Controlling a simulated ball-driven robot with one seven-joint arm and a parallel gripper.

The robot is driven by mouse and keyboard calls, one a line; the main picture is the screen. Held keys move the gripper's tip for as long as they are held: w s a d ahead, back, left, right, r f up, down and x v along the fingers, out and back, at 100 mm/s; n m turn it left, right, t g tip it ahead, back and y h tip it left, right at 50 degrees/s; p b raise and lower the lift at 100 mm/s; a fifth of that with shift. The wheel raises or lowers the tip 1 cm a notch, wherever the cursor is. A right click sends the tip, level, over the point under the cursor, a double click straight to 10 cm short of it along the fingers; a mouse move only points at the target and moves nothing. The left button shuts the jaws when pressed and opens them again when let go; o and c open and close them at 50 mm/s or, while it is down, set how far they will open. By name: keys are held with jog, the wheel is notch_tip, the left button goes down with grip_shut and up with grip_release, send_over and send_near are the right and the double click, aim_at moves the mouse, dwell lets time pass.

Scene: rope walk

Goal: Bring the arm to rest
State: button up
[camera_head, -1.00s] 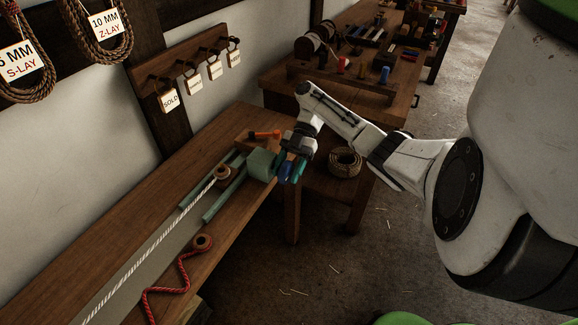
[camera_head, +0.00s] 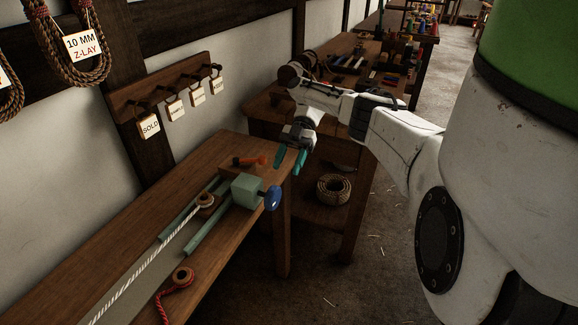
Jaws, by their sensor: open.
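My arm reaches in from the right in the head view, bent at the elbow. My gripper (camera_head: 291,158) hangs at its end with teal fingertips pointing down, apart from each other and with nothing between them. It is just beyond the right end of the long wooden bench (camera_head: 130,213). The green block (camera_head: 244,190) with a blue round knob (camera_head: 272,198) stands close by at the bench end, below and left of the gripper. The gripper appears apart from it.
A white rope (camera_head: 150,262) runs between green rails on the bench. A rope coil (camera_head: 333,189) sits on a lower shelf behind. Tags (camera_head: 149,126) hang on the wall. Floor at right is open.

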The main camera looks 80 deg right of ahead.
jog(key=shift+d+r, duration=0.15)
jog(key=shift+d, duration=0.1)
dwell(0.5)
